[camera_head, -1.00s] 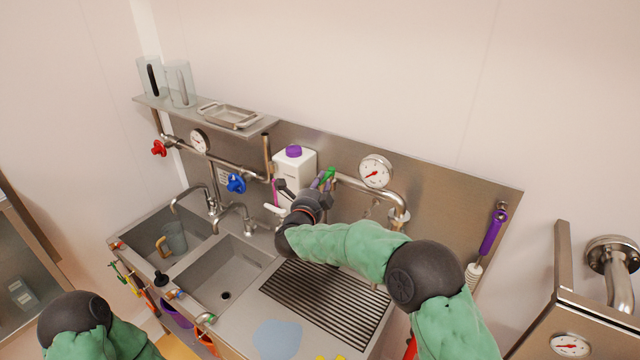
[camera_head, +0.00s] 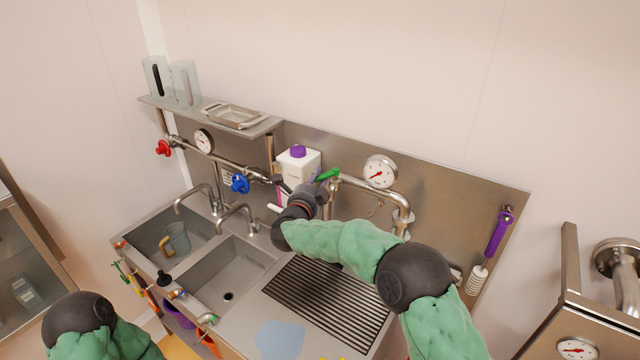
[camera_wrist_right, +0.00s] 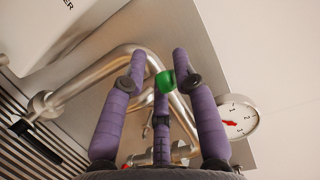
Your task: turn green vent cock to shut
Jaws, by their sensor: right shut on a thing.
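The green vent cock (camera_head: 329,174) sits on the steel pipe against the backsplash, left of the round gauge. Its handle points to the right and slightly up in the head view. Of my left arm only a green sleeve and dark joint show at the lower left; the left gripper is out of view.
A round gauge (camera_head: 380,172) is close to the right of the cock. A blue valve (camera_head: 240,183) and red valve (camera_head: 164,148) are farther left. A ribbed drainboard (camera_head: 325,305) lies below.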

